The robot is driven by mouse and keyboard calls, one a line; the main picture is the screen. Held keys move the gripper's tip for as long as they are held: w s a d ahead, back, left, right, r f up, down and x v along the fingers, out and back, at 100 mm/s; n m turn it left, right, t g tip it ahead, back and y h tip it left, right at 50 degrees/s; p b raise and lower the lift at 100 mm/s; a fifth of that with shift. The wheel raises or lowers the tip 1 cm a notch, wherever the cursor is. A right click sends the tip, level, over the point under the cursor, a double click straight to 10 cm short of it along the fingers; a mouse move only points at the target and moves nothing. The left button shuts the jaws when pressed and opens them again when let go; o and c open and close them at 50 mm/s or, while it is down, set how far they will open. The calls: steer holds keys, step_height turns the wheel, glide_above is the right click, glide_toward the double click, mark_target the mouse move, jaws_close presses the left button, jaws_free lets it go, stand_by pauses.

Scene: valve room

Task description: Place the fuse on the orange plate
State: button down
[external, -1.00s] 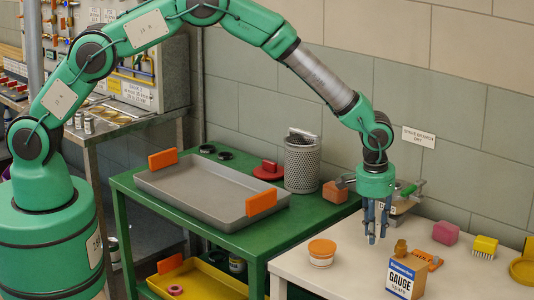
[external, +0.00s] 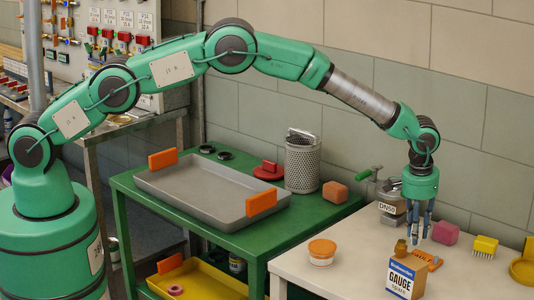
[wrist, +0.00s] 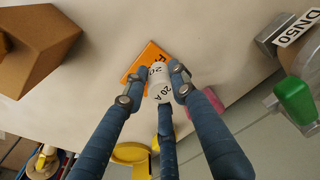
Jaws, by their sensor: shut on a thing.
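A white cylindrical fuse (wrist: 160,84) marked "20 A" stands between the three blue fingers of my gripper (wrist: 159,90), which is shut on it. The orange plate (wrist: 144,64), with dark lettering, lies just past the fuse in the wrist view, partly covered by the fuse and fingers. In the external view my gripper (external: 420,236) points straight down over the white table, and the orange plate (external: 430,260) lies close to its fingertips. The fuse cannot be made out there. I cannot tell whether the fuse touches the plate.
A pink block (external: 445,233), yellow brush (external: 485,246) and green-handled DN50 valve (external: 390,203) are close by. A white tub (external: 321,253) sits further left, with clear table between.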

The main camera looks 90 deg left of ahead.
steer(key=shift+w, duration=0.25)
steer(key=shift+f+b, duration=0.55)
steer(key=shift+f, duration=1.2)
steer(key=shift+f, duration=0.15)
steer(key=c, duration=1.4)
jaws_free()
steer(key=r+p, duration=0.1)
steer(key=r, duration=0.7)
steer(key=s+r+p, duration=0.1)
steer(key=r, duration=0.3)
steer(key=shift+d+r+p, duration=0.15)
steer(key=shift+d+p, duration=0.15)
steer(key=shift+d, duration=0.1)
